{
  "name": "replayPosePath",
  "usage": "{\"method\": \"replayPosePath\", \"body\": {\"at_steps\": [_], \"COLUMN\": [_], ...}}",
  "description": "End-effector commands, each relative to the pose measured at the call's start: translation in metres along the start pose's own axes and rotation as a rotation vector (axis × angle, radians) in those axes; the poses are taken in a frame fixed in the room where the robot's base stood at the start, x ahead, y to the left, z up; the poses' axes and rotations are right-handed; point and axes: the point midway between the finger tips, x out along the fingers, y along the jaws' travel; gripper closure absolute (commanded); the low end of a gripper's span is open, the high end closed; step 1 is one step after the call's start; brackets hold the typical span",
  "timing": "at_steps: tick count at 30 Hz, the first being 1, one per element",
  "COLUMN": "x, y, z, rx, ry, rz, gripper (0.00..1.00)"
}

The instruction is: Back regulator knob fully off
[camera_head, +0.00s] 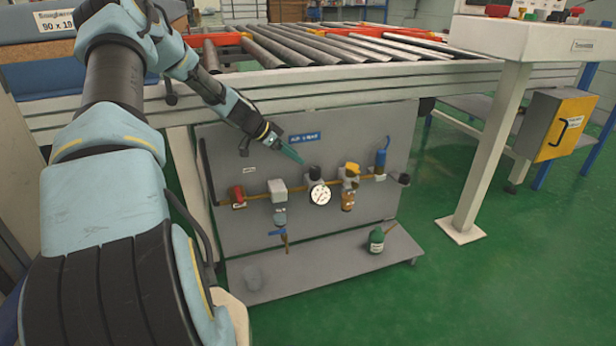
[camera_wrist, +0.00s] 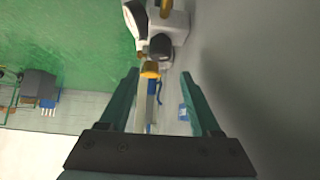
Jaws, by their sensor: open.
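The regulator stands on a grey panel under the roller conveyor. Its dark knob (camera_head: 315,172) sits on top, just above a round white gauge (camera_head: 320,195). In the wrist view the dark knob (camera_wrist: 161,46) is ahead of the fingertips, near the top, with the gauge edge (camera_wrist: 134,16) beside it. My gripper (camera_head: 298,159) reaches down from the upper left, with its tips a little above and left of the knob. The green fingers (camera_wrist: 160,80) are apart in the wrist view, and I see nothing gripped. They appear clear of the knob.
Along the same pipe are a red-handled valve (camera_head: 238,196), a yellow-capped unit (camera_head: 351,172) and a blue part (camera_head: 381,158). A green bottle (camera_head: 376,240) stands on the lower shelf (camera_head: 330,262). The conveyor frame (camera_head: 350,78) overhangs the panel.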

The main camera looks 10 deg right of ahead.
Motion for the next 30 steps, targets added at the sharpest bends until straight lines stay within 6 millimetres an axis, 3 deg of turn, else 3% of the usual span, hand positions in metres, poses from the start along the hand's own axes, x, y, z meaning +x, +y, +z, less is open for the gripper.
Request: {"method": "replayPosePath", "body": {"at_steps": [18, 30], "x": [0.087, 0.106], "y": [0.001, 0.0], "z": [0.001, 0.0], "rx": [0.002, 0.002], "ry": [0.002, 0.0], "rz": [0.001, 0.0], "gripper": [0.36, 0.36]}}
